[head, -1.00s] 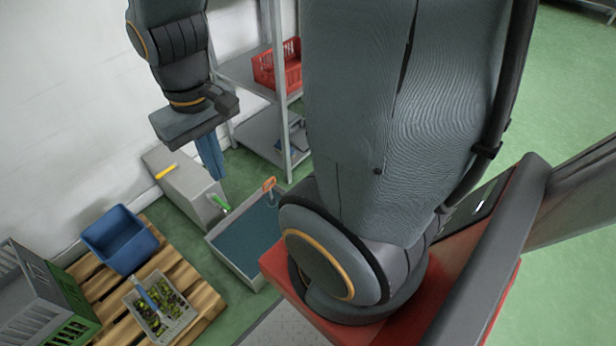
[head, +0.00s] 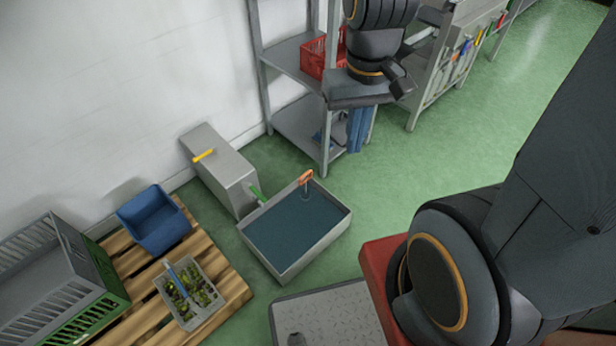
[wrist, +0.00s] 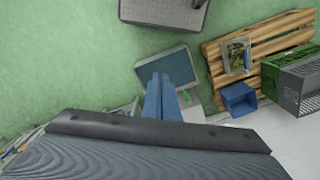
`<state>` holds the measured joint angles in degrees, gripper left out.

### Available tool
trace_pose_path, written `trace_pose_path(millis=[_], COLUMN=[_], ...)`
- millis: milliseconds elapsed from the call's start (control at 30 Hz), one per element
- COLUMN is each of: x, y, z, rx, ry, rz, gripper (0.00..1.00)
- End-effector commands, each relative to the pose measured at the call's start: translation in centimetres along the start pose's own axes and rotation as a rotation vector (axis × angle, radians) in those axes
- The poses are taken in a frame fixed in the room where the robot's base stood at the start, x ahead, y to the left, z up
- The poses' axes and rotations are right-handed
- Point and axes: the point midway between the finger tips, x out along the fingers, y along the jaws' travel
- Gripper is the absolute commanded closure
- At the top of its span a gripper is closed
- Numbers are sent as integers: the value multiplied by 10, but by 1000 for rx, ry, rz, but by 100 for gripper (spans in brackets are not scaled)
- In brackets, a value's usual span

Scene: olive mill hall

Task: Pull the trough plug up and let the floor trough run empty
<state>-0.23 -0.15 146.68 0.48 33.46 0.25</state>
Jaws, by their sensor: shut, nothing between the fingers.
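The floor trough (head: 333,237) is a grey rectangular tub filled with dark blue-grey liquid, on the green floor in the head view. The trough plug's orange handle (head: 305,177) stands above the liquid at the far corner, on a thin upright stem. My gripper (head: 356,130) has blue fingers pointing down; they are shut and empty. In the head view it appears above and to the right of the plug, in front of the shelf. In the wrist view the trough (wrist: 168,62) lies beyond the gripper fingers (wrist: 160,84), which hide part of it; the plug cannot be made out there.
A grey metal box (head: 222,172) with a yellow handle and a green lever adjoins the trough's left side. A shelf (head: 290,52) with a red crate (head: 318,55) stands behind. A pallet (head: 228,268) with a blue bin (head: 154,222) is at left.

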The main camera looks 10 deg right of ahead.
Motion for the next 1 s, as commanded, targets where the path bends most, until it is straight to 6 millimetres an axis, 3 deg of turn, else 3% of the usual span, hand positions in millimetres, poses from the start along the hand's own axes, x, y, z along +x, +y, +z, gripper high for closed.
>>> trace_pose_path(millis=[400, 433, 567, 600, 767, 1000], x=[0, 0, 6, 12, 57, 151], y=[0, 0, 0, -1, -3, -5], z=[0, 0, -8, -14, -66, -164], rx=[0, 0, 12, 24, 123, 329], ry=[0, 0, 2, 3, 13, 37], rz=[0, 0, -3, -5, -24, -62], gripper=[100, 98, 76, 71, 71, 71])
